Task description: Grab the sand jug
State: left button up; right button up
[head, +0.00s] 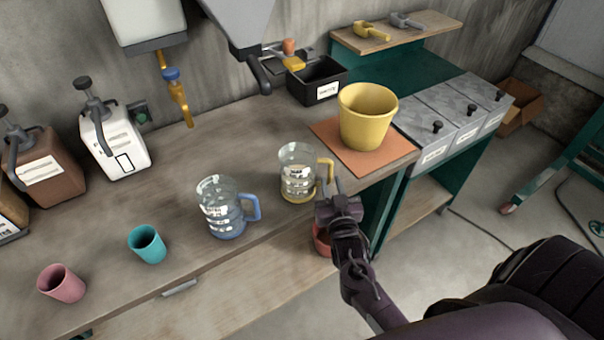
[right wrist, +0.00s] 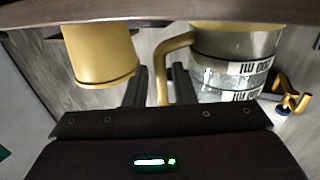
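The clear jug with a yellow handle and yellow base (head: 297,177), which I take for the sand jug, stands upright near the bench's front edge. Its label is too small to read surely. My right gripper (head: 330,190) is at its handle side. In the right wrist view, which looks upside down, the fingers (right wrist: 159,88) are open, with the yellow handle (right wrist: 163,62) between them and gaps at the sides. The jug's body (right wrist: 232,68) is beside the fingers. A similar jug with a blue handle (head: 222,212) stands to its left. My left gripper is out of view.
A yellow bucket (head: 366,118) on an orange mat (head: 384,162) stands close right of the jug. A reddish pot (head: 321,240) is partly hidden below the bench edge by my gripper. Teal (head: 147,245) and pink (head: 62,284) cups stand at the left front.

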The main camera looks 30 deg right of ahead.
aim_at(330, 179)
jog(key=p+x, duration=0.1)
jog(key=x, duration=0.2)
jog(key=shift+w+r, duration=0.15)
jog(key=shift+w, duration=0.2)
jog(key=shift+w+d+p, duration=0.3)
jog(key=shift+w, duration=0.2)
jog(key=shift+s, duration=0.1)
grip_shut()
